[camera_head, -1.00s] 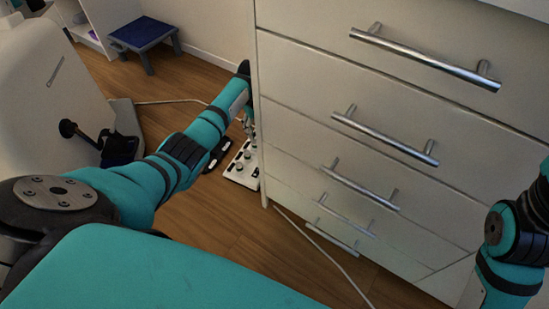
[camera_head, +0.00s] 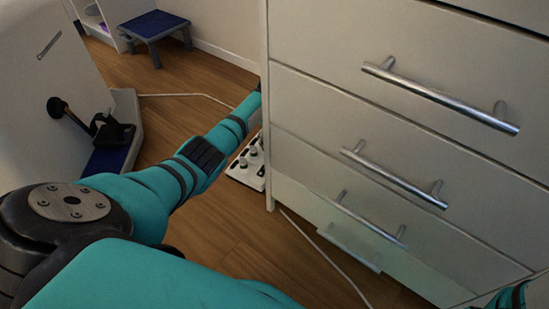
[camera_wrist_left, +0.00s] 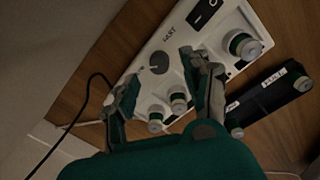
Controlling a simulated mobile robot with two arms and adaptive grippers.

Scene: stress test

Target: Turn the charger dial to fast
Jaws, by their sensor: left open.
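The white charger box (camera_head: 248,166) lies on the floor beside the drawer cabinet's left edge, partly covered by my left arm. In the left wrist view the charger (camera_wrist_left: 207,62) fills the middle, with a dark round dial (camera_wrist_left: 159,63) near small lettering that seems to read FAST. Several pale knobs with green bands also stand on it, including a large knob (camera_wrist_left: 242,45). My left gripper (camera_wrist_left: 162,72) is open, its fingers on either side of the dial area; contact cannot be told. In the head view it is hidden behind the cabinet. My right gripper is out of view.
The white drawer cabinet (camera_head: 330,92) stands close on the right, with long metal handles. A dark labelled strip (camera_wrist_left: 268,98) lies beside the charger. A pale cable (camera_head: 325,255) runs over the wood floor. A blue stool (camera_head: 153,25) stands at the back.

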